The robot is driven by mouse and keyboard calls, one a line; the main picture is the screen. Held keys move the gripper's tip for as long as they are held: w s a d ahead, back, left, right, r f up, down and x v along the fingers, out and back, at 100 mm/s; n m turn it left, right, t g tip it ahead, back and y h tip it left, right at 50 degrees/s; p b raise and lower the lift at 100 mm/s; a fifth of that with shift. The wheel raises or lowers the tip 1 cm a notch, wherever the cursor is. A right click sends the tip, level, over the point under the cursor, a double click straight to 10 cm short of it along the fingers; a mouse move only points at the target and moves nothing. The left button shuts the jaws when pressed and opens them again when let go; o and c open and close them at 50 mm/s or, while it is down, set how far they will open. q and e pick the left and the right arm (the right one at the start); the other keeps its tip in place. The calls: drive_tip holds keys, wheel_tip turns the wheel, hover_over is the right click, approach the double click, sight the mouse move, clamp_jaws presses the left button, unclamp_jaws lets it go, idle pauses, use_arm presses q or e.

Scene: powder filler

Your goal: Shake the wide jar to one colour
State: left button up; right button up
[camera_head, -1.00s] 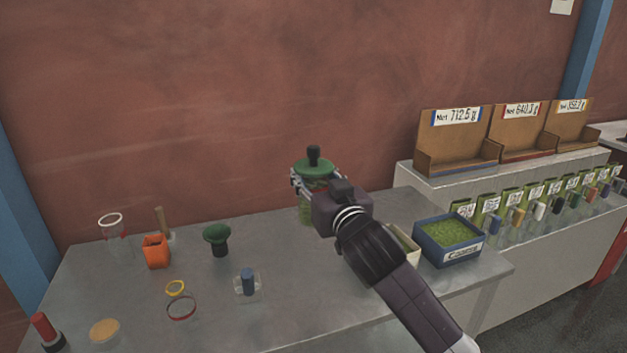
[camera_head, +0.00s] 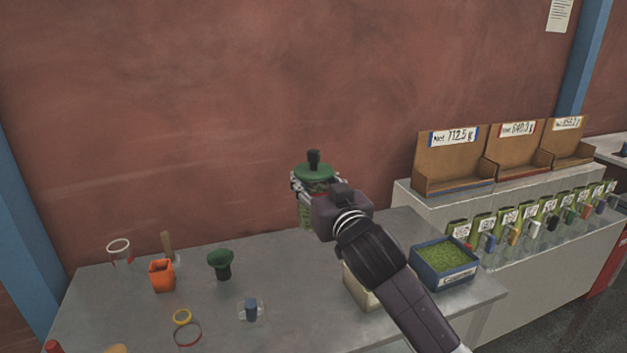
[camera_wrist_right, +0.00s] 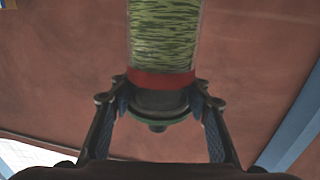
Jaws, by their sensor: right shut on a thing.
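The wide jar (camera_head: 305,214) is clear, with a green lid (camera_head: 314,172) that has a dark knob on top. My right gripper (camera_head: 313,187) is shut on it near the lid and holds it lid-up above the back of the table. In the right wrist view the jar (camera_wrist_right: 163,35) shows streaky contents of light and dark green, not one even colour. A red band (camera_wrist_right: 161,79) circles it at the fingers (camera_wrist_right: 158,112). My gripper hides part of the jar in the head view. My left gripper is not in view.
A blue tray of green grains (camera_head: 445,255) and a pale box (camera_head: 362,288) stand at the table's right. Labelled bins (camera_head: 452,160) stand beyond.

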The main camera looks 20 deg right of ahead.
idle(0.3)
drive_tip(key=a, duration=0.5)
drive_tip(key=d+p, duration=0.2)
drive_tip(key=d, duration=0.8)
drive_tip(key=a+p, duration=0.1)
drive_tip(key=a, duration=0.9)
drive_tip(key=d+p, duration=0.3)
drive_tip(key=d, duration=0.7)
drive_tip(key=a, duration=0.5)
drive_tip(key=shift+a+r, duration=0.1)
drive_tip(key=shift+a, duration=0.05)
drive_tip(key=shift+d, duration=0.2)
